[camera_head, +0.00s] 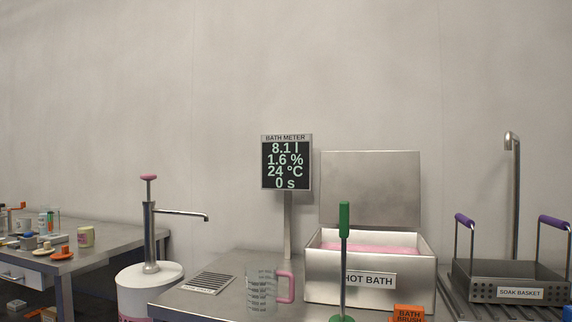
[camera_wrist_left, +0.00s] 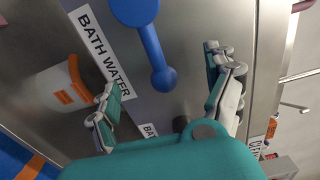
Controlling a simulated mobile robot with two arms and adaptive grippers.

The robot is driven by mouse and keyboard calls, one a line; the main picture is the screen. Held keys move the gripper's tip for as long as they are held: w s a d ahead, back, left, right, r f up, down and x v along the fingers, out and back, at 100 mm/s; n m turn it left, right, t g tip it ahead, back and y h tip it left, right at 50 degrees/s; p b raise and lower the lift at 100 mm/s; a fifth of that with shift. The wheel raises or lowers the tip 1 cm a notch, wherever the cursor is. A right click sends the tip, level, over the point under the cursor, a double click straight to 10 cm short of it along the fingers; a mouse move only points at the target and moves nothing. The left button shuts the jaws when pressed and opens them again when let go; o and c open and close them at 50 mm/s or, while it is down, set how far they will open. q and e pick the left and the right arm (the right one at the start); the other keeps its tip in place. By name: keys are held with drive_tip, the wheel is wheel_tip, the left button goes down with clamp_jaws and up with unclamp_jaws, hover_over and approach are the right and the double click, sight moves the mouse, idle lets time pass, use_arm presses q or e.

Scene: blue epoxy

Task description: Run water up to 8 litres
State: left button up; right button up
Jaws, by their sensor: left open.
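The bath meter (camera_head: 287,162) reads 8.1 l, 1.6 %, 24 °C and 0 s. The steel tank labelled HOT BATH (camera_head: 370,278) stands with its lid raised, and pink liquid (camera_head: 365,245) shows inside. In the left wrist view a blue lever (camera_wrist_left: 152,45) with a round end lies beside the BATH WATER label (camera_wrist_left: 98,50). My left gripper (camera_wrist_left: 162,76) is open, with its fingers on either side of the lever's round end; I cannot tell whether they touch it. My right gripper is in neither view.
A clear jug with a pink handle (camera_head: 262,292), a green-handled brush (camera_head: 344,222) and a drain grate (camera_head: 208,283) are at the tank's front and left. A soak basket (camera_head: 510,285) stands right. A pump drum (camera_head: 150,290) and a side table (camera_head: 95,240) are left.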

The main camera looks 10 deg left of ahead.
use_arm(q)
drive_tip(key=s+p, duration=0.3)
drive_tip(key=s, duration=0.4)
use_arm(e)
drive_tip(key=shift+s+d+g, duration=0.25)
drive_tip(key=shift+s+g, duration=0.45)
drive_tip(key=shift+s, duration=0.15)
use_arm(q)
drive_tip(key=s, duration=1.2)
drive_tip(key=shift+a, duration=0.25)
